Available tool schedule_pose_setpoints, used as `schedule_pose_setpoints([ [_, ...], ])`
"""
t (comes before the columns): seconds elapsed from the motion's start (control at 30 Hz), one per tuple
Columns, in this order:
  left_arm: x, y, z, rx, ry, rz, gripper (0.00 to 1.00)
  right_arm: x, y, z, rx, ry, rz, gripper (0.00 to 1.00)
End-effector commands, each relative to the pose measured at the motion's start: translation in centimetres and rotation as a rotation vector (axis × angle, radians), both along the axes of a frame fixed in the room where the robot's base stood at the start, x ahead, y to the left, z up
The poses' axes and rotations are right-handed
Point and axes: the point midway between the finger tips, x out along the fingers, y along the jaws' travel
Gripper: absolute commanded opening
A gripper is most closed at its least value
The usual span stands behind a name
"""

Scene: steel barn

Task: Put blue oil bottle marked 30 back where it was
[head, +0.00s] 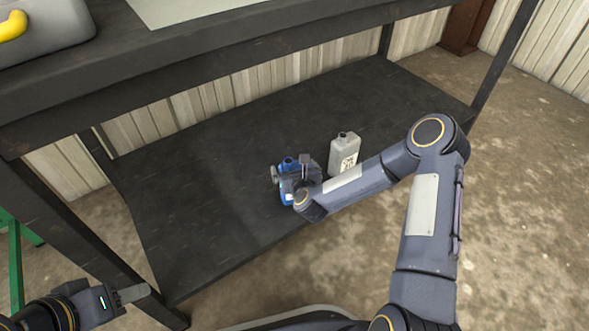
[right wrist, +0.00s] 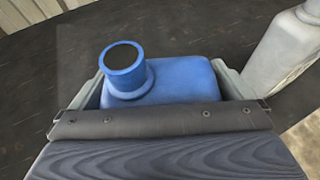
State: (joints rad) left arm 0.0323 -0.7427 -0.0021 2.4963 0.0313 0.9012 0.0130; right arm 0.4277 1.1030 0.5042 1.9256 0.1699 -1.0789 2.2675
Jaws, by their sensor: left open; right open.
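The blue oil bottle (head: 288,163) stands upright on the lower shelf (head: 200,195) of the dark workbench. My right gripper (head: 283,178) is at the bottle, with its fingers on either side of it. The right wrist view shows the blue bottle (right wrist: 170,82) between the open fingers, its round cap toward the left. The number on it cannot be read. My left gripper (head: 130,294) is open and empty at the bottom left, away from the shelf.
A grey-white bottle (head: 344,153) with a dark cap stands on the shelf right of the blue one; it also shows in the right wrist view (right wrist: 285,50). The bench top (head: 190,40) overhangs the shelf. A grey case (head: 50,35) with a yellow handle sits on top. The shelf's left part is clear.

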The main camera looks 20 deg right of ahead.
Motion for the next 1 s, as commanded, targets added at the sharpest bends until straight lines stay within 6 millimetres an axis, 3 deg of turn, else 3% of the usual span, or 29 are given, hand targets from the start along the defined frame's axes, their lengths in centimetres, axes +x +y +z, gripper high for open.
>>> schedule_pose_setpoints([
  [0.17, 0.0, 0.0, 0.5, 0.0, 0.0, 0.0, 0.44, -0.9, 0.1, 0.8, 0.0, 0.002, 0.001, 1.0],
  [0.5, 0.0, 0.0, 2.9, 0.0, 0.0, 0.0, 0.44, -7.4, 0.3, 3.6, 0.001, 0.003, 0.002, 1.0],
  [0.7, 0.0, 0.0, 3.5, 0.0, 0.0, 0.0, 0.44, -10.1, 0.4, 4.6, 0.0, 0.001, 0.001, 1.0],
  [1.0, 0.0, 0.0, 3.7, 0.0, 0.0, 0.0, 0.44, -10.9, 0.4, 5.3, -0.029, -0.002, 0.025, 1.0],
])
